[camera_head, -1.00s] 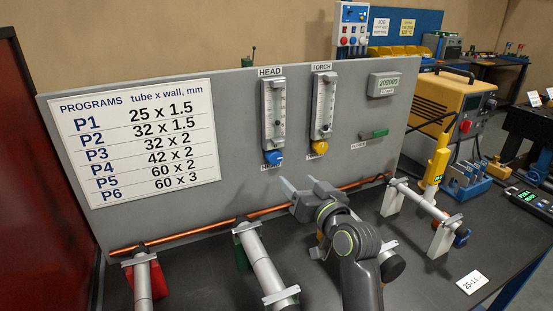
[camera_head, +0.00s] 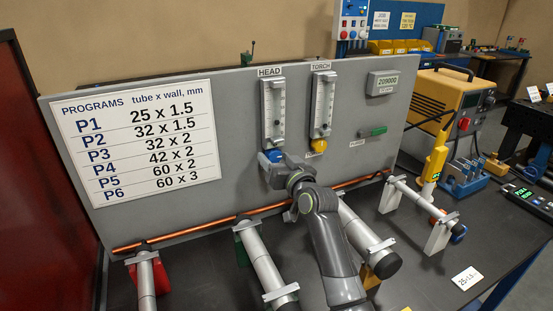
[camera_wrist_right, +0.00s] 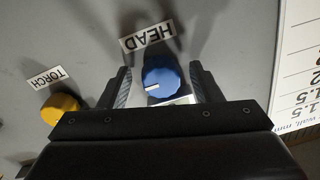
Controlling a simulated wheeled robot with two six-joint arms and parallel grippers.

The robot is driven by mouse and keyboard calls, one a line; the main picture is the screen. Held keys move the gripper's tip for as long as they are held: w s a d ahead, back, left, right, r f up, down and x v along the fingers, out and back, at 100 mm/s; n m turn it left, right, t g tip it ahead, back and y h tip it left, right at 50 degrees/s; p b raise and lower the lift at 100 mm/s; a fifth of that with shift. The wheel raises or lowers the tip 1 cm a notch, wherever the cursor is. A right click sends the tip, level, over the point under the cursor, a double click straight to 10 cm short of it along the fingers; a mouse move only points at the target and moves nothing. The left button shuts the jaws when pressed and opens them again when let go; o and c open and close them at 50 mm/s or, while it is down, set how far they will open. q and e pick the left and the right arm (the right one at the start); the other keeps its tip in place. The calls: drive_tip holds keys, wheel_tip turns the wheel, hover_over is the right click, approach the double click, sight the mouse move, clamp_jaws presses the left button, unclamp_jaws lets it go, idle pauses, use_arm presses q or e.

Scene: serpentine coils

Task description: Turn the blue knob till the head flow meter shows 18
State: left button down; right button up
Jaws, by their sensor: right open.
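The blue knob (camera_head: 274,155) sits below the head flow meter (camera_head: 273,112) on the grey panel, partly covered by my gripper in the head view. In the right wrist view the blue knob (camera_wrist_right: 160,80) shows a white mark pointing left, under a HEAD label. My right gripper (camera_head: 272,163) is open, with one finger on each side of the knob; I cannot tell whether they touch it. The meter's reading is too small to make out. My left gripper is not in view.
The torch flow meter (camera_head: 322,105) with its yellow knob (camera_head: 319,145) is just right of the head one. A green handle (camera_head: 373,132) is further right. A copper tube (camera_head: 235,218) runs along the panel's foot. Tube supports stand on the dark bench below.

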drive_tip(key=shift+w, duration=0.1)
drive_tip(key=shift+c, duration=0.5)
drive_tip(key=c, duration=0.9)
drive_tip(key=m+p, duration=0.2)
drive_tip(key=shift+r+m, duration=0.25)
drive_tip(key=shift+m, duration=0.15)
drive_tip(key=shift+a+f+m+p, duration=0.1)
drive_tip(key=shift+f+m+p, duration=0.1)
drive_tip(key=shift+m+p, duration=0.4)
drive_tip(key=o, duration=1)
